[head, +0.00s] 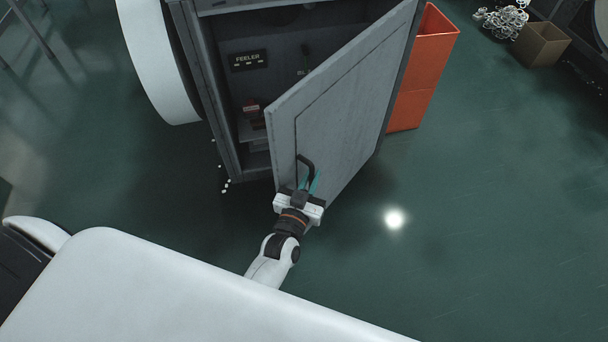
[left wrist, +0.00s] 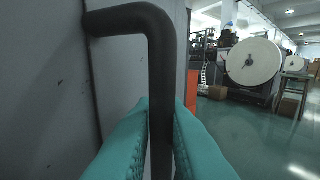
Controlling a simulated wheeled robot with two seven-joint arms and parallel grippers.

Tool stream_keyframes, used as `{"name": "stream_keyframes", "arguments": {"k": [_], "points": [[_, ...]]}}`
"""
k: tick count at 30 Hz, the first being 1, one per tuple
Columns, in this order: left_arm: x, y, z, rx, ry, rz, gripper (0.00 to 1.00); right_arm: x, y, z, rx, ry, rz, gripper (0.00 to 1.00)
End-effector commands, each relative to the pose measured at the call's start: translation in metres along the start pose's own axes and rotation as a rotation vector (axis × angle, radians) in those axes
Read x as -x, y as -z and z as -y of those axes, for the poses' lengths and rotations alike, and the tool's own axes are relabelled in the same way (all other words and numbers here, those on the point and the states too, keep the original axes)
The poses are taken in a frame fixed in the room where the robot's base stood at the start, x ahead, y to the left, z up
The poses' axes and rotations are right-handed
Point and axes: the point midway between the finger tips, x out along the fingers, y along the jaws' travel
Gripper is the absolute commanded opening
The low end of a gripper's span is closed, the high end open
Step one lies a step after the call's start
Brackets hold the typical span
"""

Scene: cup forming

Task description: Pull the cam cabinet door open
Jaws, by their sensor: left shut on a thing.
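The grey cam cabinet (head: 222,100) stands at the top middle of the head view. Its door (head: 345,110) is hinged on the right and stands partly open, with the inside showing on the left. My left gripper (head: 309,184) is shut on the dark bent door handle (head: 307,163) near the door's free edge. In the left wrist view the handle (left wrist: 159,60) runs down between the teal fingers (left wrist: 160,140), and the door (left wrist: 125,75) fills the left side. My right gripper is not in view.
Inside the cabinet are a "FEELER" label (head: 249,60) and a small red item (head: 252,106). An orange bin (head: 425,70) stands right of the door. A white roll (head: 160,60) is left of the cabinet. A cardboard box (head: 542,44) stands far right. Green floor in front is clear.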

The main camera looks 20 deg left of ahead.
Motion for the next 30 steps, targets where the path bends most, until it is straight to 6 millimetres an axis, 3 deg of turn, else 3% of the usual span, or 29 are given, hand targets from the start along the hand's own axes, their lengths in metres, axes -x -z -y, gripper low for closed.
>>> {"name": "stream_keyframes", "arguments": {"k": [8, 9, 12, 22, 30], "points": [[-0.001, -0.002, 0.001, 0.0, 0.001, 0.005, 0.0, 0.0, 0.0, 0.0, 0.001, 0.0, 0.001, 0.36], [-0.001, -0.002, 0.001, 0.0, 0.001, 0.005, 0.14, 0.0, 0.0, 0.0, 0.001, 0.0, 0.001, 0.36], [-0.001, -0.002, 0.001, 0.0, 0.0, 0.005, 0.3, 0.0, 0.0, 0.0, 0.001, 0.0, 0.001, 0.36], [0.003, -0.001, 0.0, 0.0, 0.0, 0.001, 0.31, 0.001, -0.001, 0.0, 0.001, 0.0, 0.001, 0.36], [0.044, 0.0, 0.0, -0.001, 0.0, -0.001, 0.31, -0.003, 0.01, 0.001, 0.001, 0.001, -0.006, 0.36]]}}
